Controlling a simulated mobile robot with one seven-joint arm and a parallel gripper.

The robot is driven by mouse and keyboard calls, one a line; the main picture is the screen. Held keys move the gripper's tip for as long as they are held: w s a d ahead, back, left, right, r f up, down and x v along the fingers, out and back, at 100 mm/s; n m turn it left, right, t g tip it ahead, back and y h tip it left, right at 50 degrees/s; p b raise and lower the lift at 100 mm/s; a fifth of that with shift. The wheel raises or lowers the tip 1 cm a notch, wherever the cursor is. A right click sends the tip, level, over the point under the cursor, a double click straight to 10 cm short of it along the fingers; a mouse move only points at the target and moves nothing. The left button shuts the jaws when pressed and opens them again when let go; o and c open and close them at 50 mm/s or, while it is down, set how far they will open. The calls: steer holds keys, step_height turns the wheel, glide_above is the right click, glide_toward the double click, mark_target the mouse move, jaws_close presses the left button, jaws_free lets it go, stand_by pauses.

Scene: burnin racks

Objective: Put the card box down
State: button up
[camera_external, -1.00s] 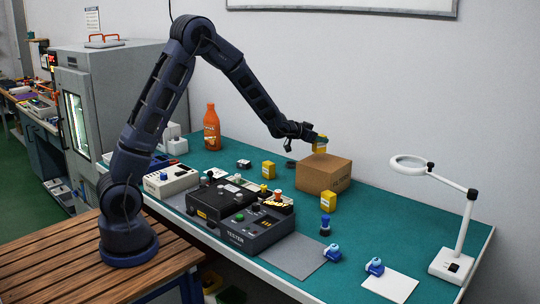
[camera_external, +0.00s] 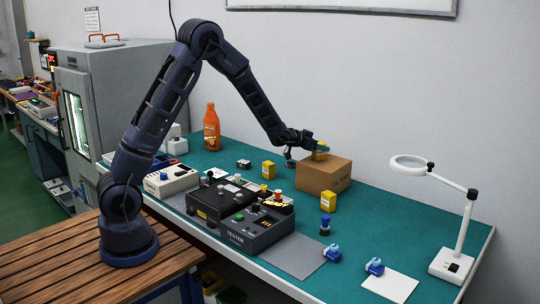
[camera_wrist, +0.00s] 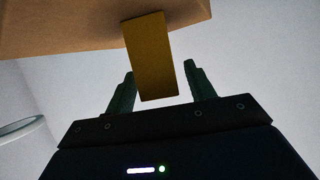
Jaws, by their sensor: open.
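A small yellow card box (camera_external: 320,153) is on top of the brown cardboard carton (camera_external: 322,177), near its left back part. In the wrist view the yellow box (camera_wrist: 150,58) has its far end against the carton (camera_wrist: 75,30) and its near end reaching between my fingers. My gripper (camera_external: 312,146) is open around that near end.
An orange bottle (camera_external: 211,128) stands at the back left. A dark tester (camera_external: 255,227) is in front. A magnifier lamp (camera_external: 455,235) stands at the right.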

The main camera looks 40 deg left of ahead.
steer(key=shift+r, duration=0.2)
steer(key=s+a+r+n+g+y, duration=0.1)
steer(key=s+a+r+y, duration=0.1)
steer(key=s+a+r, duration=0.55)
steer(key=s+a+r+n+g+y, duration=0.1)
steer(key=s+a+r, duration=0.25)
steer(key=s, duration=0.75)
steer(key=s+a+r+n+g+y, duration=0.1)
steer(key=s+a+r+y, duration=0.1)
steer(key=s+a+r, duration=0.6)
steer(key=s+f+n+g, duration=0.1)
steer(key=s+g, duration=0.3)
steer(key=s, duration=2.4)
steer(key=shift+s+a+f+n+g, duration=0.2)
steer(key=shift+a+n+g, duration=0.1)
steer(key=shift+g, duration=0.1)
